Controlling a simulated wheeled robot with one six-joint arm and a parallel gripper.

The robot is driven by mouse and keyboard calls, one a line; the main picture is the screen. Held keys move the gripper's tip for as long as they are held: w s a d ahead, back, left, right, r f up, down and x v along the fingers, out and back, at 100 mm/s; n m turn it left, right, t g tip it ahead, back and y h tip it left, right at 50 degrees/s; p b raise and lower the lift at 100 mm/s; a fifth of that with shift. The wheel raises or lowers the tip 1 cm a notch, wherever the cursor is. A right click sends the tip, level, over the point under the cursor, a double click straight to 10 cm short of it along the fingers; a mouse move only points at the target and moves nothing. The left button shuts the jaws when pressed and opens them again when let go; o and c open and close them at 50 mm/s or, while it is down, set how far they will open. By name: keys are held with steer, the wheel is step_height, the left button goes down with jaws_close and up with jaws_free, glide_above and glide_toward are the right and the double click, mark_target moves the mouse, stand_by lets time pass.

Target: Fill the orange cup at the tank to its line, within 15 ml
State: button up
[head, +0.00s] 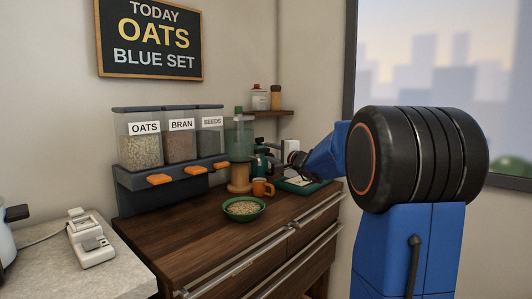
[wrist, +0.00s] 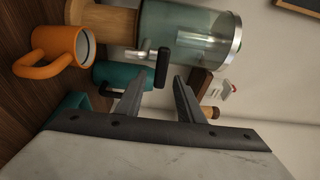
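The orange cup (head: 260,188) stands upright on the wooden counter by the tank's stand. The wrist view is turned sideways; there the cup (wrist: 50,52) shows at the left with its rim facing right. Its water level and line cannot be made out. The clear greenish tank (head: 240,138) sits on a round wooden stand; in the wrist view the tank (wrist: 185,30) has a metal tap with a black lever (wrist: 162,68) on the cup's side. My gripper (wrist: 160,76) is open, its fingertips either side of the lever's end. Contact cannot be told.
A teal container (wrist: 115,75) stands close beyond my fingers. A green bowl of oats (head: 243,208) is in front of the cup. Oats, bran and seeds dispensers (head: 170,140) stand left. A sign (head: 150,38) reads OATS, BLUE SET. The front counter (head: 175,240) is clear.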

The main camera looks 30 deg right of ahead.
steer(key=s+d, duration=0.1)
steer(key=s, duration=1.2)
steer(key=shift+s, duration=0.2)
steer(key=shift+o, duration=0.3)
stand_by(4.1)
steer(key=o, duration=0.9)
steer(key=shift+m, duration=0.3)
steer(key=m, duration=1.7)
glide_toward(262, 152)
steer(key=w, duration=0.9)
steer(key=shift+a+r, duration=0.1)
steer(key=shift+r, duration=0.15)
